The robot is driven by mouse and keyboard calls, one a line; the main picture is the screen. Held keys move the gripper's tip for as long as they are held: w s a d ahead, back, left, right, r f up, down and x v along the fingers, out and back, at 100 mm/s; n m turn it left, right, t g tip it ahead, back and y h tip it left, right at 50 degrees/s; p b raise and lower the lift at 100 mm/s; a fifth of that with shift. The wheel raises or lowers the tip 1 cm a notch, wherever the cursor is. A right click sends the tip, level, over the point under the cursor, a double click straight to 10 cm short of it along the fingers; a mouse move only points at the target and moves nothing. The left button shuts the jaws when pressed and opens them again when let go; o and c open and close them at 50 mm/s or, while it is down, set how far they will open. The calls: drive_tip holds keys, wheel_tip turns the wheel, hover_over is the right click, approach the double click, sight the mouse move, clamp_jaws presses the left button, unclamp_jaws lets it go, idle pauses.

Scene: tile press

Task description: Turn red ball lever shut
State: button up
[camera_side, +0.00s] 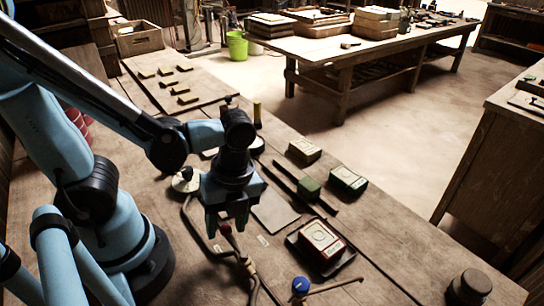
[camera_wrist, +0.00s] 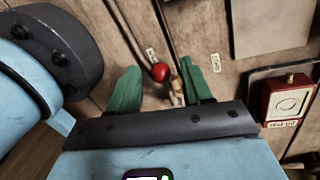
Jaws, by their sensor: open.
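The red ball (camera_wrist: 160,72) tops a lever with a brass-coloured fitting (camera_wrist: 177,92) on a thin pipe. In the wrist view it shows between the two green fingers of my gripper (camera_wrist: 161,68), with a gap on each side. The fingers are open, and no contact shows. The dark palm edge hides the lower part of the fitting. In the side view my gripper (camera_side: 227,222) points down just over the red ball (camera_side: 224,229), and the lever slants from there to the pipe joint (camera_side: 249,266). Small labels (camera_wrist: 216,62) lie on both sides of the ball.
A blue ball lever (camera_side: 300,284) stands near the front. A red block with a cream top (camera_side: 320,240) sits on a dark tray (camera_side: 345,262) to the right. Green blocks (camera_side: 348,181) and a dark bar (camera_side: 290,182) lie behind. Bent pipe (camera_side: 196,222) runs left of my gripper.

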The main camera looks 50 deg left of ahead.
clamp_jaws()
